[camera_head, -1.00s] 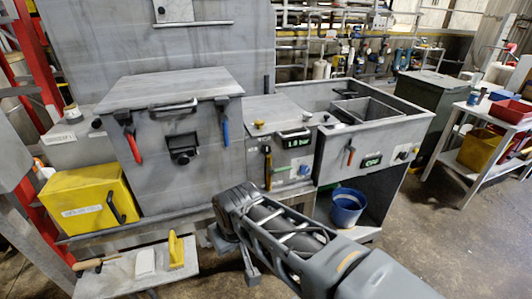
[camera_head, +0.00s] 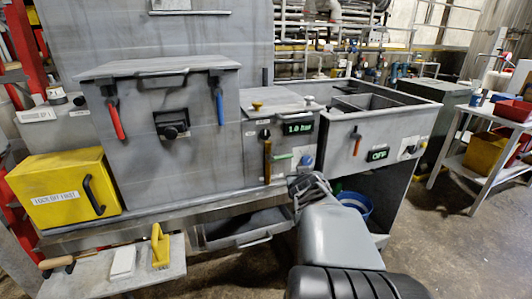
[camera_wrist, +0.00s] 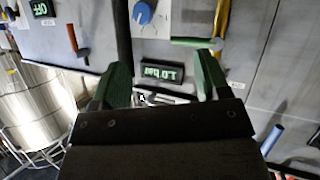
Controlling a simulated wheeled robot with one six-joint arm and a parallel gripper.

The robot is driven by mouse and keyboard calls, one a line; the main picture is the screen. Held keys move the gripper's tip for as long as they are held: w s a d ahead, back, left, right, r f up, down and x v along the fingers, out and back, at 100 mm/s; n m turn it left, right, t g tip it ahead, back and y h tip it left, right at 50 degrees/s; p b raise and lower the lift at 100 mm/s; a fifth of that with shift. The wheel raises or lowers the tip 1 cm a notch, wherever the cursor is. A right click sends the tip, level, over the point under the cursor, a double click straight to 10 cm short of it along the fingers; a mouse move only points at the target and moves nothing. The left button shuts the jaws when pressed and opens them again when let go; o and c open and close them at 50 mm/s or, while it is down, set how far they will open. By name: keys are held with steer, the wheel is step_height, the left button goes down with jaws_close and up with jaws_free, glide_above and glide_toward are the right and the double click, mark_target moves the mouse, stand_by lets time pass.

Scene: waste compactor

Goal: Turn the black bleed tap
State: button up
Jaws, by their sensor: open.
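The black tap (camera_head: 265,134) is a small dark knob on the grey middle cabinet, left of the green bar display (camera_head: 298,128) and above a yellow-orange lever (camera_head: 267,160). My gripper (camera_wrist: 163,72) is open in the wrist view, with nothing between its dark green fingers. The upside-down bar display (camera_wrist: 162,73) shows between the fingertips. The tap cannot be made out there; the right finger covers that part of the panel. In the head view my arm hides most of my gripper, below the display.
A green lever (camera_head: 281,156) and blue knob (camera_head: 304,161) sit below the display. The large left cabinet has a red handle (camera_head: 116,121), a blue handle (camera_head: 219,104) and a black knob (camera_head: 172,131). An open grey drawer (camera_head: 245,232) and blue bucket (camera_head: 355,204) are low down.

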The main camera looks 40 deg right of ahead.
mark_target(266, 136)
steer(key=w+a+r+n+t+y, duration=0.3)
steer(key=w+a+r+t+y, duration=0.15)
steer(key=r+t, duration=0.35)
steer(key=shift+g+h, duration=0.3)
steer(key=shift+h, duration=0.25)
steer(key=b+x, duration=0.1)
steer(key=x, duration=1.3)
steer(key=shift+w+d+f, duration=0.15)
steer(key=shift+c, duration=0.3)
steer(key=c, duration=0.8)
steer(key=shift+c, duration=0.2)
